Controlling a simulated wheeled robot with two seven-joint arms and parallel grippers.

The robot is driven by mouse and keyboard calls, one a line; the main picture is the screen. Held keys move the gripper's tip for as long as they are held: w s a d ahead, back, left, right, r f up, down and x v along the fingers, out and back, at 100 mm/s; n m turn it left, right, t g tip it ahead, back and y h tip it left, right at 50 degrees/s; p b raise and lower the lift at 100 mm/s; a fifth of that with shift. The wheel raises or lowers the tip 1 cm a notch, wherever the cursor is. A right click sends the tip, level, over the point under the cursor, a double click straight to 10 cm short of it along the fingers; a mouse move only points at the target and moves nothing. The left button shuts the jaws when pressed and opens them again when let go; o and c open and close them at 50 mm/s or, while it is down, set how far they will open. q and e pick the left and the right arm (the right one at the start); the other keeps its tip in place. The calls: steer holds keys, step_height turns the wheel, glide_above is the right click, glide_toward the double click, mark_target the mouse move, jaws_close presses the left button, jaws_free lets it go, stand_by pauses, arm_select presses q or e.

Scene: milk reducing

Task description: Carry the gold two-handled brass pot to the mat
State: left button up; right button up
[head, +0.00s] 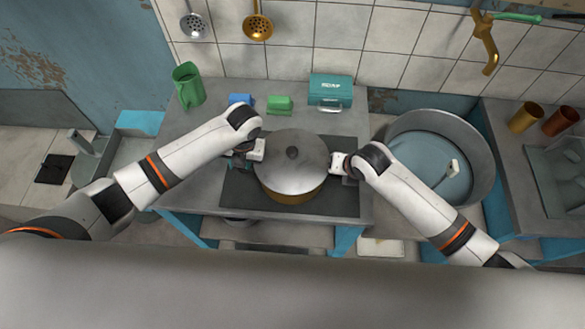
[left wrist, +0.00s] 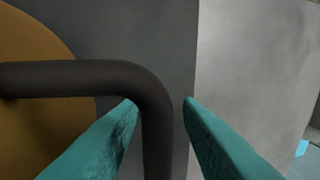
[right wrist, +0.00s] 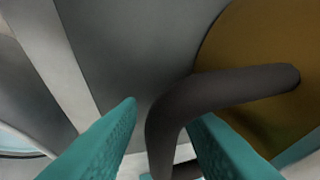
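The gold two-handled pot (head: 291,197) with a grey domed lid stands upright on a dark flat rectangle (head: 338,200) on the grey table. I cannot tell whether this rectangle is the mat. My left gripper (left wrist: 161,102) is at the pot's left side, its teal fingers on either side of the dark handle (left wrist: 85,78), with a small gap showing at one finger. My right gripper (right wrist: 162,106) is at the right side, its fingers on either side of the other handle (right wrist: 235,85), with a gap at the left finger. Most of each gripper is hidden in the head view.
A green pitcher (head: 188,87), a blue block (head: 240,100), a green block (head: 280,105) and a teal box (head: 330,90) stand behind the pot. A large metal basin (head: 480,165) is at the right. Copper and red cups (head: 525,118) stand farther right.

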steer(key=shift+r, duration=0.15)
arm_select(q)
step_height(320, 180, up, 12)
steer(key=d, duration=0.2)
steer(key=shift+d+f, duration=0.15)
arm_select(e)
steer(key=v, duration=1.1)
steer(key=shift+s+r, duration=0.15)
steer(key=shift+r, duration=0.15)
